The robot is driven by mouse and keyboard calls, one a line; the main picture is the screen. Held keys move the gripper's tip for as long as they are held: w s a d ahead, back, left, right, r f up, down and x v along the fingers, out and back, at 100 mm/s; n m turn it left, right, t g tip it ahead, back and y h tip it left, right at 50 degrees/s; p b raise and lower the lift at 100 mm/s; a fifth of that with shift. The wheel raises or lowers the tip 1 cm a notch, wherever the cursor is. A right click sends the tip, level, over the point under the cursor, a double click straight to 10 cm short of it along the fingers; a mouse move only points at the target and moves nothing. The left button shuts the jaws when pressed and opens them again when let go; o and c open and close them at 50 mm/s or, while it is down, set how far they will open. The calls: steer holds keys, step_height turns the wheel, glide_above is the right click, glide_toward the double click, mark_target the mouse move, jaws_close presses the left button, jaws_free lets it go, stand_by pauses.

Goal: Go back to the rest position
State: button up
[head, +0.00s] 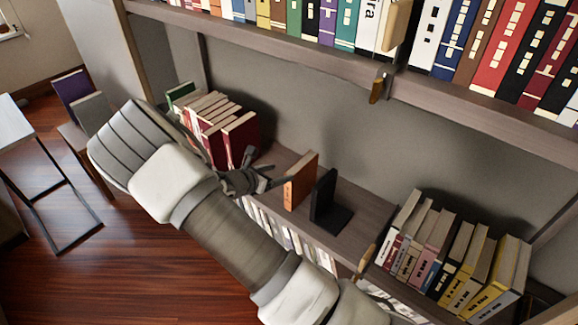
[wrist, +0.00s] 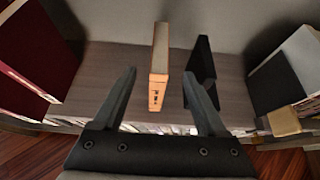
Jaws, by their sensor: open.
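My gripper (head: 268,183) is at the front of the middle shelf, just left of an orange book (head: 300,182) in the head view. The wrist view shows my gripper (wrist: 160,98) open and empty, its two fingers spread apart. The orange book (wrist: 159,68) stands upright ahead of the gap between the fingers. A black bookend (head: 326,202) stands to the right of the book. In the wrist view the bookend (wrist: 202,62) is partly behind the right finger.
Dark red books (head: 238,138) stand left on the same shelf (head: 365,212), and several books (head: 450,255) lean at the right. A full upper shelf (head: 270,42) overhangs. A small table (head: 28,150) stands at far left; the wooden floor (head: 130,265) is open there.

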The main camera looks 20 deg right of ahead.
steer(key=shift+v, duration=1.7)
steer(key=s+d+r+m+g+y, duration=0.2)
steer(key=s+r+m, duration=0.4)
steer(key=r+m, duration=0.15)
steer(key=s+d+r+m+g+y, duration=0.2)
steer(key=s+d+r+m, duration=0.1)
steer(key=s+r+m, duration=0.4)
steer(key=s+a+r+m+t+y, duration=0.25)
steer(key=s+r+m, duration=0.25)
steer(key=s+r, duration=0.25)
steer(key=s+a+r+m+t+y, duration=0.1)
steer(key=s+a+r+m+y, duration=0.1)
steer(key=s+r+m+y, duration=0.5)
step_height(320, 180, up, 17)
steer(key=s+n+h+p, duration=0.2)
steer(key=h+p, duration=0.1)
steer(key=p, duration=1.5)
steer(key=shift+a+r+p, duration=0.15)
steer(key=shift+a+p, duration=0.1)
steer(key=shift+p, duration=0.1)
